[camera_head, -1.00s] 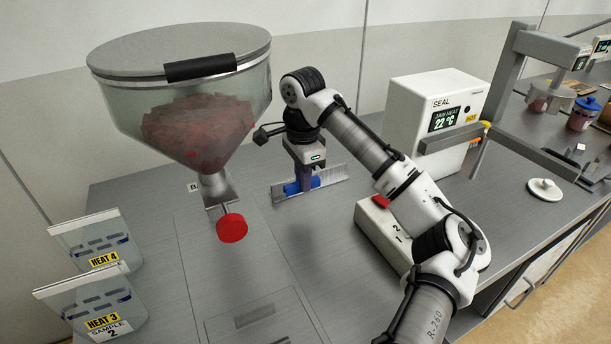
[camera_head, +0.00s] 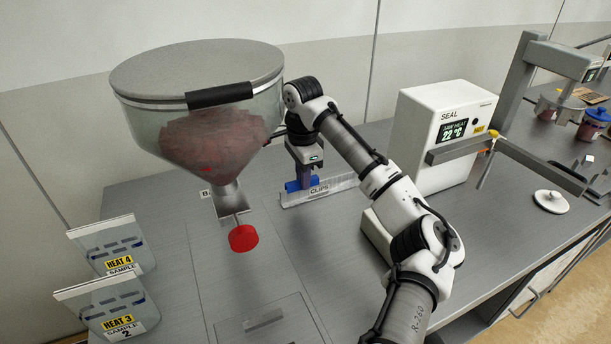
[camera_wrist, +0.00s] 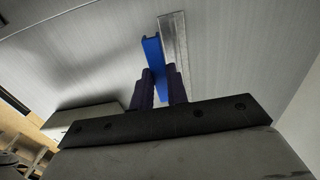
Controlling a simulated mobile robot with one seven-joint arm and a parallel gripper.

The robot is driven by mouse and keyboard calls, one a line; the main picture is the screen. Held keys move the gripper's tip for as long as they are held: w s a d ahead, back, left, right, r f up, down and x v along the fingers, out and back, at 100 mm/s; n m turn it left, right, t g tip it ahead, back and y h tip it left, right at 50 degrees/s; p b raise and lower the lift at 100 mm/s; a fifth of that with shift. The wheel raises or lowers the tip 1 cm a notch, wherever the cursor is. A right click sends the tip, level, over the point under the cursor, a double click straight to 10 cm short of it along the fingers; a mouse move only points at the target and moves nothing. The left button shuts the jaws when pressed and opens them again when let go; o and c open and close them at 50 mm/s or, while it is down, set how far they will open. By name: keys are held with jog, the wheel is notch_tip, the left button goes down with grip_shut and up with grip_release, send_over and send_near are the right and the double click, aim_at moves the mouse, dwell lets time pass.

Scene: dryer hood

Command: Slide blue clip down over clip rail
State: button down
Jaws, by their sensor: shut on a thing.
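The blue clip (camera_head: 293,186) is in my gripper (camera_head: 308,182), low over the back of the bench. The metal rail marked CLIPS (camera_head: 338,188) lies along the bench there, and the clip is at its left part. In the wrist view the dark fingers of my gripper (camera_wrist: 160,88) are shut on the blue clip (camera_wrist: 153,52), which sticks out beyond the fingertips. A long metal rail (camera_wrist: 172,42) runs close beside the clip on its right. I cannot tell whether they touch. My arm and fingers hide part of the clip in the head view.
A hopper (camera_head: 205,120) with a red knob (camera_head: 243,238) stands left of my gripper. Bags marked HEAT 4 (camera_head: 115,245) and HEAT 3 (camera_head: 100,303) stand at the left. A SEAL machine (camera_head: 425,140) is at the right.

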jog(key=shift+w+a+f+p, duration=0.1)
jog(key=shift+w+a+p, duration=0.25)
jog(key=shift+w, duration=0.25)
jog(key=shift+w+a+f+p, duration=0.1)
jog(key=shift+w+a+p, duration=0.1)
jog(key=shift+w+p, duration=0.25)
jog(key=shift+w+f, duration=0.15)
jog(key=shift+w, duration=0.05)
jog(key=shift+f, duration=1.15)
jog(key=c, duration=1.3)
grip_release()
